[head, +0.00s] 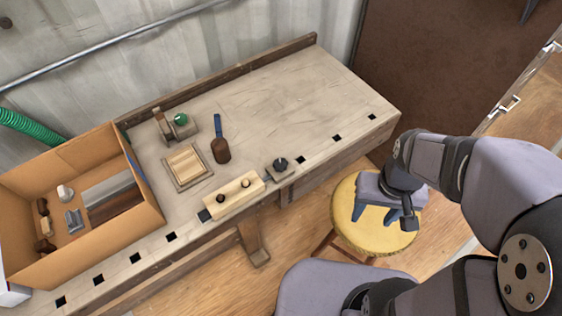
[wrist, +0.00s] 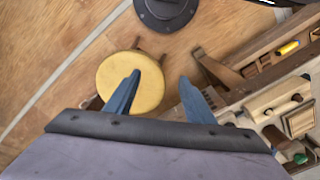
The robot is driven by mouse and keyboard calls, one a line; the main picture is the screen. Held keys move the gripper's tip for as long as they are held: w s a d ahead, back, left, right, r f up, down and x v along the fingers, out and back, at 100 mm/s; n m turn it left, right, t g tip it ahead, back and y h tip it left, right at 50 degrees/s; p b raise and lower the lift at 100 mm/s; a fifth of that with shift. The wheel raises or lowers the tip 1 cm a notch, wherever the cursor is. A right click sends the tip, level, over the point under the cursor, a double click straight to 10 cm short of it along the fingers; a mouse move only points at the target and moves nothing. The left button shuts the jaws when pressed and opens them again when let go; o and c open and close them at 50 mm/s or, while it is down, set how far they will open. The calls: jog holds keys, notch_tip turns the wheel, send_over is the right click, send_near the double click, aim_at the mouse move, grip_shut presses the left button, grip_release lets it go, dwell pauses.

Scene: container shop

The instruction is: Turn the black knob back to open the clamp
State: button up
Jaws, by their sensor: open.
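The black knob (head: 281,163) sits on a small grey block at the front edge of the workbench. A pale wooden block (head: 240,193) with two dark round spots lies just left of it, with a dark piece (head: 205,215) at its far left end. Whether the wooden block is gripped tight cannot be told. My gripper (head: 375,216) is over the yellow stool, right of the bench and well away from the knob. In the wrist view my gripper (wrist: 160,76) shows two blue fingers spread apart with nothing between them. The knob is not clearly identifiable there.
The yellow stool (head: 375,240) stands below my gripper. On the workbench (head: 300,90) are a green-knobbed device (head: 180,119), a wooden tray (head: 205,177) and a blue-handled mallet (head: 220,150). A cardboard box (head: 142,185) holds parts at left. The bench's right part is clear.

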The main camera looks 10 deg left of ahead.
jog(key=p, duration=0.2)
send_over(280, 163)
jog(key=shift+w+a+f, duration=0.1)
jog(key=shift+w+f, duration=0.1)
jog(key=shift+f, duration=0.75)
jog(key=shift+w+r+m, duration=0.1)
jog(key=shift+r+m, duration=0.1)
jog(key=shift+m, duration=0.7)
jog(key=m, duration=0.3)
jog(key=shift+s, duration=0.3)
jog(key=shift+f+p, duration=0.8)
jog(key=shift+f, duration=2.85)
